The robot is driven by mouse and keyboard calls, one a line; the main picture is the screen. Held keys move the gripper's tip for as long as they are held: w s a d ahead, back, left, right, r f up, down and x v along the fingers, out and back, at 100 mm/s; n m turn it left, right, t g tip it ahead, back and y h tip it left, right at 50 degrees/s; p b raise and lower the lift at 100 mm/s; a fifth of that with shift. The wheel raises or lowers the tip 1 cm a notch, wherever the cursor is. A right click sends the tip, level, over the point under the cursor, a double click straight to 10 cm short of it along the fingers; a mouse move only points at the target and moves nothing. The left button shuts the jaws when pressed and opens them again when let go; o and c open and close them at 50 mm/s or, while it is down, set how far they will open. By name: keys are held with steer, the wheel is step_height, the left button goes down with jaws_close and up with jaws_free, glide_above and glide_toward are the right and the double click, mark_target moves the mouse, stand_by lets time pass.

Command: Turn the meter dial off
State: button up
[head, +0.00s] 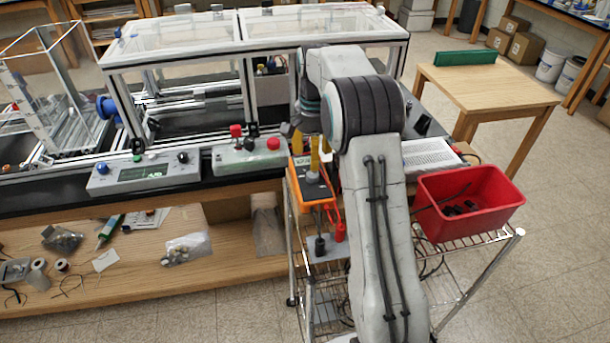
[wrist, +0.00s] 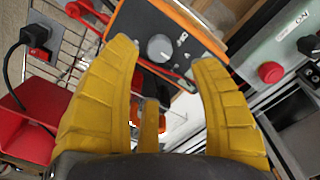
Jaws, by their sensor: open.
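The meter (head: 301,168) has an orange case and a dark face. It stands on the wire cart beside the bench, partly hidden by my arm and gripper in the head view. Its round grey dial (wrist: 160,47) shows in the wrist view, between and just beyond my fingertips. Marks are printed beside the dial, too small to read surely. My gripper (wrist: 165,58) is open, with yellow fingers on either side of the dial and apart from it. In the head view my gripper (head: 316,158) is just above the meter.
A red bin (head: 470,200) stands on the wire cart (head: 470,290) to the right. Red and black plugs with leads hang at the meter's lower end. A control box (head: 247,156) with red knobs sits on the bench left of the meter, close by.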

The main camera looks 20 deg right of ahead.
mark_target(313, 174)
steer(key=shift+f, duration=3.5)
steer(key=shift+c, duration=0.3)
jaws_close()
steer(key=n, duration=0.5)
steer(key=shift+n, duration=0.4)
steer(key=n, duration=0.6)
